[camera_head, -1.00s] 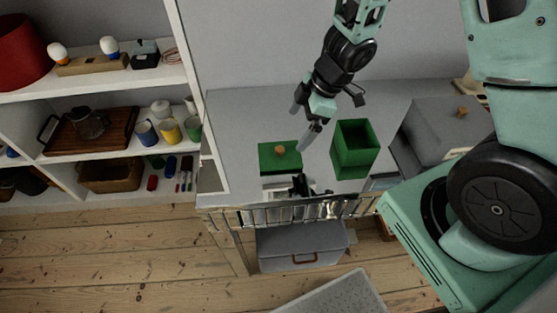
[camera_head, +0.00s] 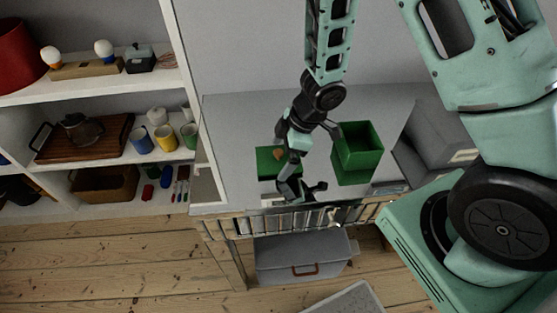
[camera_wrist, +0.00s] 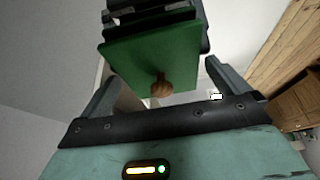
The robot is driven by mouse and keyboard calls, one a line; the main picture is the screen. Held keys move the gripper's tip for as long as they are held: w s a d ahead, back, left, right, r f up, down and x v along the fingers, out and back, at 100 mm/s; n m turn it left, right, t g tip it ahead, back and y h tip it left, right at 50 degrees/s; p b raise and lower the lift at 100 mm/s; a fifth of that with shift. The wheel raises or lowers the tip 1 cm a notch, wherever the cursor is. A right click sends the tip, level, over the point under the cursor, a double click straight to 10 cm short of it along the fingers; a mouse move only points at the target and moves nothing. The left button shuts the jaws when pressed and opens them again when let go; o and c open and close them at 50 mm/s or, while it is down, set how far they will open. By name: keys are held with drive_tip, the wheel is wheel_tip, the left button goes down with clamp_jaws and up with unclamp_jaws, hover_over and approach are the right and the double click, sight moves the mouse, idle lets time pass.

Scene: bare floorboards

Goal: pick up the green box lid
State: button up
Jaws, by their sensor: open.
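The green box lid (camera_head: 268,163) is a flat green square with a round wooden knob, lying on the grey surface left of the open green box (camera_head: 358,152). In the wrist view the lid (camera_wrist: 150,52) fills the upper middle, with its knob (camera_wrist: 161,86) facing the camera. My gripper (camera_head: 284,170) is over the lid's right part and hides some of it in the head view. Its two fingers (camera_wrist: 158,90) stand wide apart in the wrist view, with the knob between them in the picture. Whether they touch the lid I cannot tell.
A grey box (camera_head: 440,130) is at right on the surface. A shelf (camera_head: 150,150) with mugs and a tray stands at left. A grey case (camera_head: 300,258) is below the surface's front. The surface behind the lid is clear.

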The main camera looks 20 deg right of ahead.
drive_tip(key=shift+c, duration=0.3)
drive_tip(key=c, duration=0.8)
drive_tip(key=shift+o, duration=0.2)
drive_tip(key=shift+r, duration=0.1)
